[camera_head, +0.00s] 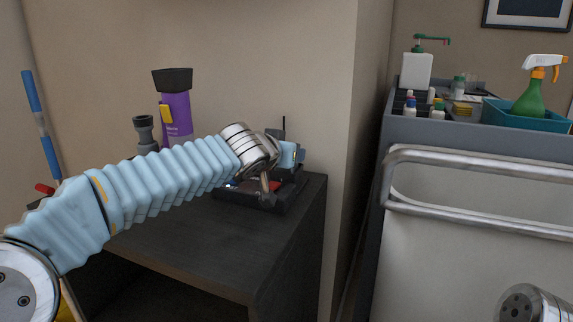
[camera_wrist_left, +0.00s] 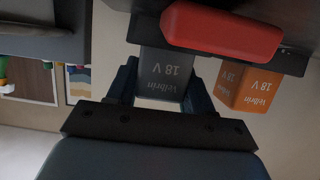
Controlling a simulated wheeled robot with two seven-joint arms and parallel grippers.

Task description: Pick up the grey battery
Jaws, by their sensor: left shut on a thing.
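The grey battery (camera_wrist_left: 165,76), marked "Veltrin 18 V", sits between the two fingers of my left gripper (camera_wrist_left: 161,92) in the left wrist view. The fingers are shut on its sides. Its far end meets a dark holder, and I cannot tell whether it is clear of it. In the head view my left gripper (camera_head: 288,155) is over a black tray (camera_head: 285,198) on the dark cabinet; the battery is hidden there. My right gripper is not in view.
An orange battery (camera_wrist_left: 247,87) stands close beside the grey one, and a red block (camera_wrist_left: 222,31) lies just beyond. A purple flashlight (camera_head: 177,118) stands behind my left arm on the cabinet top (camera_head: 225,245). A grey cart (camera_head: 470,137) with bottles stands at the right.

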